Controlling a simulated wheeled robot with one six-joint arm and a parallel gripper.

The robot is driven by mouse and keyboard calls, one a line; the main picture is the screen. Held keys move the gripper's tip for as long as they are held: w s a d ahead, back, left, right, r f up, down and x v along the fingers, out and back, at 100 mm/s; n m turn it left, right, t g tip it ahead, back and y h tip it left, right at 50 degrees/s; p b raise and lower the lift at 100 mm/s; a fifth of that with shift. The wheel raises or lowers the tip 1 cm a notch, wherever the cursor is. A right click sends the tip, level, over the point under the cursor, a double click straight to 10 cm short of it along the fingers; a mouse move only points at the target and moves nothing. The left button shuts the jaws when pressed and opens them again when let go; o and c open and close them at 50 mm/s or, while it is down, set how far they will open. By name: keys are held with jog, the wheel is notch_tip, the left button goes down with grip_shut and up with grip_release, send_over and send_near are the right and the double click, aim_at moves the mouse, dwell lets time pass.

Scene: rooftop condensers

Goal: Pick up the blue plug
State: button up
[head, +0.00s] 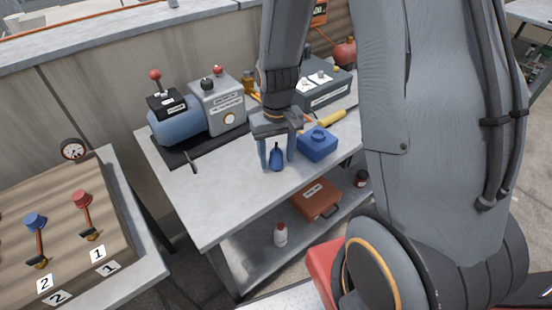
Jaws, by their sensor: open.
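A small dark blue piece, which looks like the blue plug (276,160), is on the grey metal table (225,205) near its front edge. My gripper (277,161) points down at it with the fingers apart. In this view the blue plug shows between the two fingers. I cannot tell whether either finger touches it. The gripper body hides what is directly behind it.
A blue block (318,144) with a round top sits close to the right of my gripper. A blue tank (178,126) and a grey unit (222,104) stand at the back left. A yellow-handled tool (331,117) and a grey case (325,88) lie behind right. The table's front left is clear.

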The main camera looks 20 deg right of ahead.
jog(key=shift+c, duration=0.3)
jog(key=c, duration=1.1)
jog(key=shift+r, duration=0.1)
